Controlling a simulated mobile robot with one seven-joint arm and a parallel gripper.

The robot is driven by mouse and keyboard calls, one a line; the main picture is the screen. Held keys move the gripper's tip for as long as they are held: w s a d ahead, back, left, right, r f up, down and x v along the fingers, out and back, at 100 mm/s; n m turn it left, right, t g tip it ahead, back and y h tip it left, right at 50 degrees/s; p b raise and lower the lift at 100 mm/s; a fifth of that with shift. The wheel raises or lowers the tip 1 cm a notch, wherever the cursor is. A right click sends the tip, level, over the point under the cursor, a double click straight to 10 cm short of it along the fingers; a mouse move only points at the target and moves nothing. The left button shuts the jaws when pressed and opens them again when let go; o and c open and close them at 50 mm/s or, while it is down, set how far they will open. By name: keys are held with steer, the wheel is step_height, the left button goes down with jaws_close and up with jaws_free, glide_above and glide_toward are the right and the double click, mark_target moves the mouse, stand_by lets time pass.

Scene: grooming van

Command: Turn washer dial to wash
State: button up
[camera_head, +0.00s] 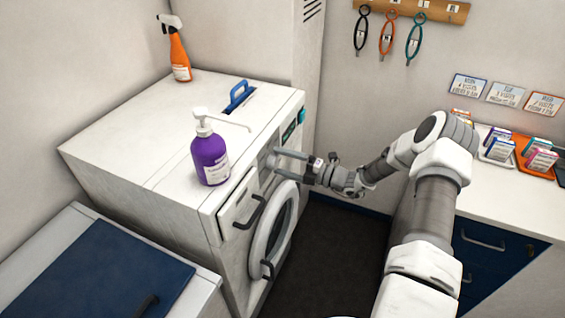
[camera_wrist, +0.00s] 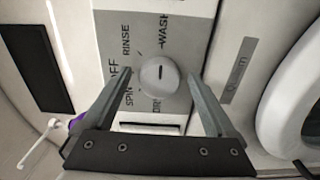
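The washer (camera_head: 165,150) is a white front-loading machine with a round door (camera_head: 273,232). In the wrist view its round grey dial (camera_wrist: 152,85) sits on a grey label panel (camera_wrist: 185,12). The RINSE and WASH labels are above the dial, a label ending in FF is to its left, and SPIN is below left. Another lower label is partly hidden. A short dark mark stands near upright on the dial's face; its exact setting is unclear. My gripper (camera_head: 279,162) is open at the washer's front, and its fingers (camera_wrist: 158,76) lie either side of the dial. Contact is unclear.
A purple pump bottle (camera_head: 209,158), an orange spray bottle (camera_head: 179,58) and a blue handle (camera_head: 238,94) are on the washer's top. A drawer handle (camera_head: 252,213) projects near my gripper. A counter (camera_head: 500,215) with trays stands at right. Dark floor (camera_head: 325,250) lies between.

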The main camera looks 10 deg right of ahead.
steer(key=b+v, duration=0.2)
steer(key=v, duration=1.5)
steer(key=shift+s, duration=0.15)
steer(key=shift+d, duration=0.1)
steer(key=s+a+r+n+g+h, duration=0.3)
steer(key=s+a+r+n+g, duration=0.3)
steer(key=n, duration=0.4)
steer(key=s+a+r+n+g+h, duration=0.35)
steer(key=a+r+n, duration=0.35)
steer(key=n, duration=0.4)
steer(key=s+a+r+n+t+h, duration=0.1)
steer(key=s+r+n+h, duration=0.3)
steer(key=s+n, duration=0.4)
steer(key=s+r+n+t+h, duration=0.3)
steer(key=s+r+n, duration=0.4)
steer(key=n, duration=0.7)
steer(key=shift+s+a+h, duration=0.4)
steer(key=shift+s+h, duration=0.15)
steer(key=shift+s, duration=0.05)
